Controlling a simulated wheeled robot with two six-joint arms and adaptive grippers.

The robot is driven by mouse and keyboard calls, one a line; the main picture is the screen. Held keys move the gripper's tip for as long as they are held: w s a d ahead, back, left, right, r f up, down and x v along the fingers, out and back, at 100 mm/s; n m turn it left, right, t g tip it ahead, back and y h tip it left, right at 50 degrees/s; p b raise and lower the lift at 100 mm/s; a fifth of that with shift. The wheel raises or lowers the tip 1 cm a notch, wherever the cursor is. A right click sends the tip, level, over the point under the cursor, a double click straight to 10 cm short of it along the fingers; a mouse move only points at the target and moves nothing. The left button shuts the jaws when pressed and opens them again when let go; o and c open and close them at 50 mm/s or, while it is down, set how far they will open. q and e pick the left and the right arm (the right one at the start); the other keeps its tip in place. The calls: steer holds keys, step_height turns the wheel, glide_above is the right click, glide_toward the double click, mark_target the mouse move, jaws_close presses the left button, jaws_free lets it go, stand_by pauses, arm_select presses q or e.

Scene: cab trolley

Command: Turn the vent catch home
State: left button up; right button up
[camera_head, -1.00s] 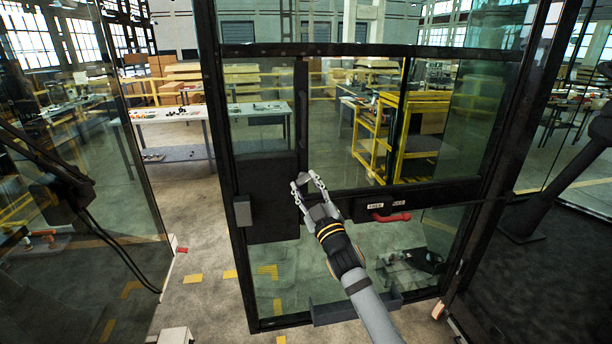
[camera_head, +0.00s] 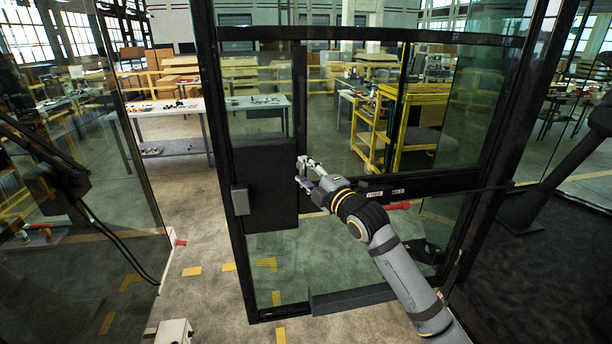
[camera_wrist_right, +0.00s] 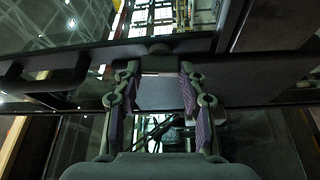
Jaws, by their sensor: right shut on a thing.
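My right gripper (camera_head: 303,172) is at the right edge of the door's dark panel (camera_head: 265,180), by the lower left corner of the window. In the right wrist view my right gripper (camera_wrist_right: 158,92) has its purple-padded fingers on both sides of a grey block-like part, which I take for the vent catch (camera_wrist_right: 160,92). It is shut on this part, below a dark frame bar with a round knob (camera_wrist_right: 158,48). In the head view the catch is hidden by the fingers, so its angle cannot be told. My left gripper is not in view.
The glazed door (camera_head: 250,45) has a red handle (camera_head: 398,206), partly behind my right arm, and small labels (camera_head: 375,195). A grey box (camera_head: 240,199) sits on the door's left edge.

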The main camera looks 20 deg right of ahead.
steer(key=shift+r+n, duration=0.1)
steer(key=shift+n, duration=0.5)
steer(key=shift+n+g, duration=0.3)
steer(key=o, duration=1.1)
steer(key=shift+w, duration=0.2)
steer(key=shift+o, duration=0.2)
steer(key=shift+s, duration=0.1)
